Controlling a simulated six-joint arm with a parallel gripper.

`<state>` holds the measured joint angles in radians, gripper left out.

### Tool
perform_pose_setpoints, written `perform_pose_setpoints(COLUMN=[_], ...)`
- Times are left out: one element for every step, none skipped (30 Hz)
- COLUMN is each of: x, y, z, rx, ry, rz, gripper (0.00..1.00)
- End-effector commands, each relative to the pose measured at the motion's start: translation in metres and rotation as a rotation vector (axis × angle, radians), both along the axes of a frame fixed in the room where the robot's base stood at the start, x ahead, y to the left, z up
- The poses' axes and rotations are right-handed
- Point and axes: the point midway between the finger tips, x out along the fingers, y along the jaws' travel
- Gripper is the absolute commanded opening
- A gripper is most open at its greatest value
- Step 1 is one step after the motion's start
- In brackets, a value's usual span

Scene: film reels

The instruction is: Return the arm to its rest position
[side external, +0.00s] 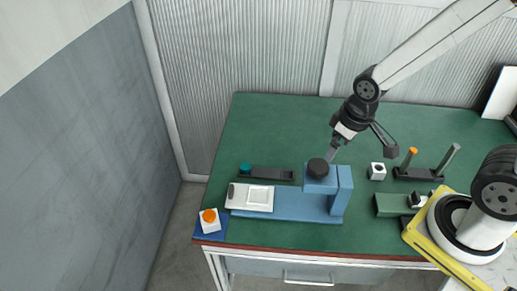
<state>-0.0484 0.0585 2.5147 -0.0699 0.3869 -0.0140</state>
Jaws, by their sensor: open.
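My gripper (367,143) hangs from the wrist at the end of my arm, which reaches in from the upper right. Its fingers are spread and nothing shows between them. It is above the back of the green table (280,125), behind and to the right of the blue press-like device (290,205). A grey rod shows between the black knob (318,167) of the device and the nearer finger. I cannot tell whether rod and finger touch. No marker of a rest position shows.
A white block (377,171) stands right of the device, beside a dark stand (418,174) with upright pegs. A dark strip (270,174) lies behind the device. The back left table is clear.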

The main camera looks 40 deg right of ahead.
Motion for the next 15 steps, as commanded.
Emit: perform_pose_setpoints(x=[-0.0024, -0.0036, -0.0047, -0.0052, -0.0058, -0.0063, -0.0065, -0.0066, -0.0066, -0.0065, -0.0065, -0.0065, -0.0065, -0.0064, -0.0064], y=[-0.0042, -0.0058, -0.0073, -0.0081, -0.0088, -0.0095, -0.0097, -0.0098, -0.0098, -0.0097, -0.0097, -0.0096, -0.0096, -0.0095, -0.0095], z=[0.0033, 0.0041, 0.0054, 0.0061, 0.0064, 0.0067, 0.0068, 0.0069, 0.0069, 0.0068, 0.0068, 0.0068, 0.0068, 0.0067, 0.0067], rx=[0.016, 0.023, 0.031, 0.036, 0.04, 0.043, 0.043, 0.045, 0.045, 0.045, 0.045, 0.045, 0.044, 0.044, 0.044], ry=[-0.02, -0.028, -0.037, -0.042, -0.046, -0.049, -0.05, -0.051, -0.051, -0.051, -0.051, -0.05, -0.05, -0.05, -0.05], rz=[-0.045, -0.066, -0.088, -0.101, -0.111, -0.119, -0.123, -0.125, -0.126, -0.125, -0.124, -0.124, -0.123, -0.123, -0.122], gripper=[1.0, 1.0, 1.0, 1.0, 1.0, 1.0, 1.0, 1.0, 1.0, 1.0, 1.0, 1.0, 1.0, 1.0, 1.0])
